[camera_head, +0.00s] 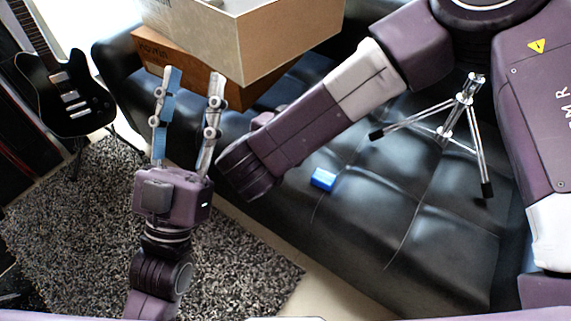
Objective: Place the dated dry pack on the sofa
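A small blue block-like pack (323,178) lies on the seat of the black leather sofa (440,240). It may be the dry pack, but I cannot read any date on it. My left gripper (194,78) points up in the picture, with its two fingers apart and nothing visible between them. It shows over the grey rug and the sofa's left end, left of the blue pack and well apart from it. My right arm crosses the upper middle of the view, and I see no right gripper.
Two cardboard boxes, a tan one (265,35) and a brown one (180,68), are stacked at the back of the sofa. A metal tripod (460,110) stands on the right. A black guitar (65,95) is at the far left, by the shaggy rug (75,220). The front sofa seat is clear.

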